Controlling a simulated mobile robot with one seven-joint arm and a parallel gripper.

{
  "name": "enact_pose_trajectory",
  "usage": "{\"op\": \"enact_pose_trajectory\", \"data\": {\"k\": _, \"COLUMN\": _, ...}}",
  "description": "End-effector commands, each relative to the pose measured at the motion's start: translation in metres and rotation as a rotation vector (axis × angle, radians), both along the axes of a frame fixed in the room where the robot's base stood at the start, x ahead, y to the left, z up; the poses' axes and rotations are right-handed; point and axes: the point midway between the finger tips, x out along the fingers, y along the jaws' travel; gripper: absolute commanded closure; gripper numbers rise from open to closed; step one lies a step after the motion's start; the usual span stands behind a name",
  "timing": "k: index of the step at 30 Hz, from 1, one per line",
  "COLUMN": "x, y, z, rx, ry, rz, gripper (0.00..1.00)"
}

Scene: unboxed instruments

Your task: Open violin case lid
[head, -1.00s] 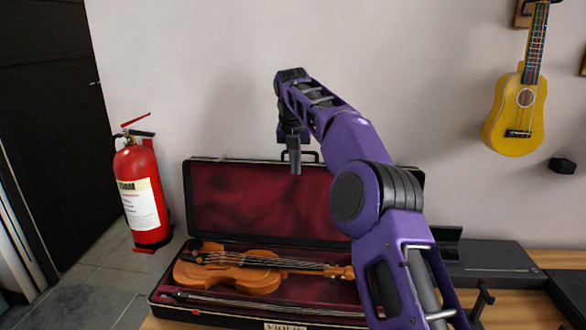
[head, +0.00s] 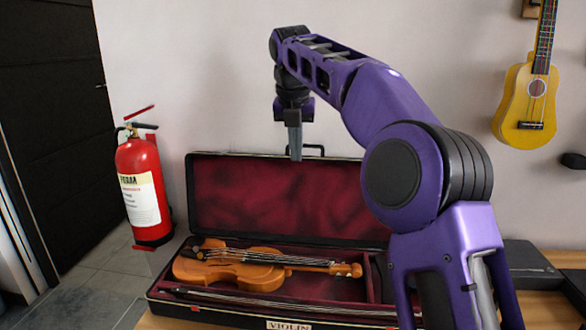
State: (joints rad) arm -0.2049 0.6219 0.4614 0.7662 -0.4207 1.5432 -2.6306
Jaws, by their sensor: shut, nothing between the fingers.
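The violin case (head: 190,308) lies on a wooden table with its lid (head: 270,200) standing up at the back, showing a dark red lining. A handle shows at the lid's top edge. Inside the case lie an orange-brown violin (head: 235,272) and a bow (head: 270,300). My gripper (head: 295,155) points down, shut and empty, and overlaps the upper part of the lid in the picture. I cannot tell whether it touches the lid. My arm hides the right end of the case and lid.
A red fire extinguisher (head: 143,190) is left of the case. A yellow ukulele (head: 525,100) hangs on the wall at the upper right. A dark flat case (head: 530,265) lies on the table at right. A dark door (head: 55,110) is at far left.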

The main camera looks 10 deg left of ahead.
Motion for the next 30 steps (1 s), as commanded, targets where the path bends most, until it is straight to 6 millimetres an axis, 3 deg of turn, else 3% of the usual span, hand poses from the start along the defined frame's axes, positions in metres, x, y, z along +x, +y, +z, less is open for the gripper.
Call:
{"op": "enact_pose_trajectory", "data": {"k": 9, "x": -0.039, "y": 0.0, "z": 0.0, "rx": -0.001, "ry": -0.002, "rz": 0.001, "gripper": 1.0}}
{"op": "enact_pose_trajectory", "data": {"k": 15, "x": -0.044, "y": 0.0, "z": -0.002, "rx": 0.012, "ry": -0.006, "rz": -0.028, "gripper": 1.0}}
{"op": "enact_pose_trajectory", "data": {"k": 20, "x": -0.023, "y": -0.002, "z": -0.015, "rx": 0.099, "ry": -0.042, "rz": -0.205, "gripper": 1.0}}
{"op": "enact_pose_trajectory", "data": {"k": 30, "x": 0.047, "y": -0.013, "z": -0.053, "rx": 0.491, "ry": -0.129, "rz": -0.846, "gripper": 1.0}}
